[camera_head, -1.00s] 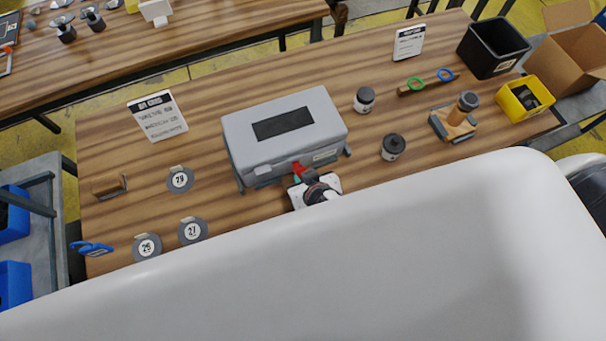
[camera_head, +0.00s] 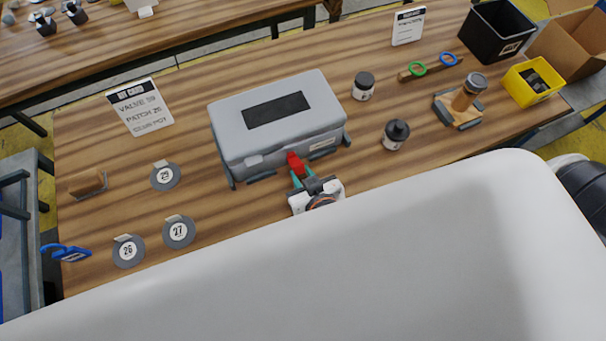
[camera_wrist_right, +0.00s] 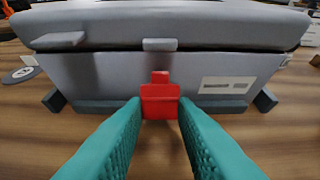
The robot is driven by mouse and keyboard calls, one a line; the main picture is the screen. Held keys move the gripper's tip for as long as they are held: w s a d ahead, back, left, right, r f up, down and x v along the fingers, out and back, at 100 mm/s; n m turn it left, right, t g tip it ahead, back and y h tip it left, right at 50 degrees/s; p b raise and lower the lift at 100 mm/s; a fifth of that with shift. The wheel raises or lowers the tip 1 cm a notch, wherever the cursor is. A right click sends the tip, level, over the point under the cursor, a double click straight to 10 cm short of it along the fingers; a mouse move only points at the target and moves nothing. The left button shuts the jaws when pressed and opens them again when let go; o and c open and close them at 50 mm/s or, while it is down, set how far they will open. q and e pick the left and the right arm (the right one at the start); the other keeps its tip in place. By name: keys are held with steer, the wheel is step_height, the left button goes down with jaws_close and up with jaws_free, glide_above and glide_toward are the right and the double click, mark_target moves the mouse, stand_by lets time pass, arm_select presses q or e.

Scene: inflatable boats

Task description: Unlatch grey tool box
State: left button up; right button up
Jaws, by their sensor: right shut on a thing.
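The grey tool box (camera_head: 277,116) stands on the wooden table with its lid down and a dark panel on top. Its red latch (camera_head: 295,163) is at the front middle. In the right wrist view the red latch (camera_wrist_right: 160,97) lies between the teal fingertips of my right gripper (camera_wrist_right: 160,108), below a grey catch (camera_wrist_right: 159,44) on the lid rim, with a gap between them. My right gripper (camera_head: 299,174) is shut on the red latch, in front of the box. Its fingers partly hide the lower front. My left gripper is not in view.
Round patches (camera_head: 166,176) and a sign (camera_head: 140,106) lie left of the box. Two dark-lidded jars (camera_head: 364,87) (camera_head: 396,135), a wooden-handled tool (camera_head: 467,95), a yellow bin (camera_head: 532,84) and a black bin (camera_head: 495,42) stand to the right. Bare table surrounds the box.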

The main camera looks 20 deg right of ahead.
steer(key=o, duration=1)
steer(key=shift+s, duration=0.1)
steer(key=b+v, duration=0.2)
steer(key=v, duration=0.9)
steer(key=shift+s+r, duration=0.3)
